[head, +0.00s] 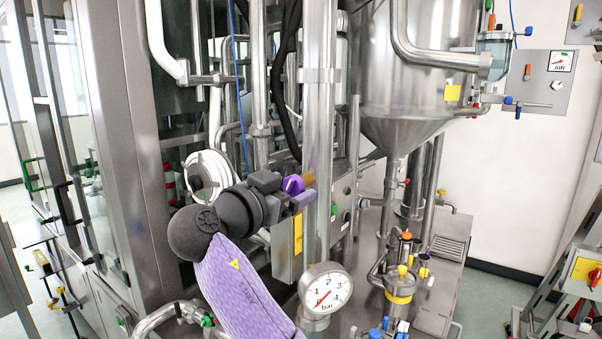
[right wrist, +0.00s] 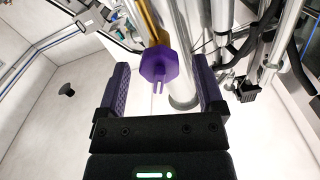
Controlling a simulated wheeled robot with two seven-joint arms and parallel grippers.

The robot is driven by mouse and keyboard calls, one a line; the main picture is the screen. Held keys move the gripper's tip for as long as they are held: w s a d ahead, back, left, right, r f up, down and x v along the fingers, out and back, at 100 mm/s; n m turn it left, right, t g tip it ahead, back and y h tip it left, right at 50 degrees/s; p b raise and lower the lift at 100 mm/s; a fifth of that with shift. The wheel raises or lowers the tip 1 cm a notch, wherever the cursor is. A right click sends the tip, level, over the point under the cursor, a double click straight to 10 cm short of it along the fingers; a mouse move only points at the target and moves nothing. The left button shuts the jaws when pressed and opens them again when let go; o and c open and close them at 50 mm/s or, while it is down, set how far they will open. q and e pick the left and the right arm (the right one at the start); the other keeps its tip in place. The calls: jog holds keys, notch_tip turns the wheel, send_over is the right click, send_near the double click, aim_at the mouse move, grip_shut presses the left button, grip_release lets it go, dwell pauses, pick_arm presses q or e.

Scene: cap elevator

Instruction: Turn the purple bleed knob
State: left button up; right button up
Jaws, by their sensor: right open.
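The purple bleed knob (head: 293,185) sits on a brass-coloured fitting (head: 308,178) in front of a vertical steel pipe. My right gripper (head: 302,198) is right at it, coming from the lower left in the head view. In the right wrist view the knob (right wrist: 159,67) is faceted, with a small forked spout pointing toward the palm. It lies between the two purple fingers of the right gripper (right wrist: 161,88), with a gap on both sides. The gripper is open and appears not to touch the knob. My left gripper is not in view.
A round pressure gauge (head: 325,290) is below the gripper. A grey control box (head: 287,245) with a yellow label stands behind it. The vertical steel pipe (head: 319,120) rises beside the knob. A large steel hopper (head: 415,85) is at the upper right.

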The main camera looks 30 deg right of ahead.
aim_at(290, 187)
jog(key=shift+p+x, duration=0.3)
jog(key=shift+x, duration=1.25)
grip_shut()
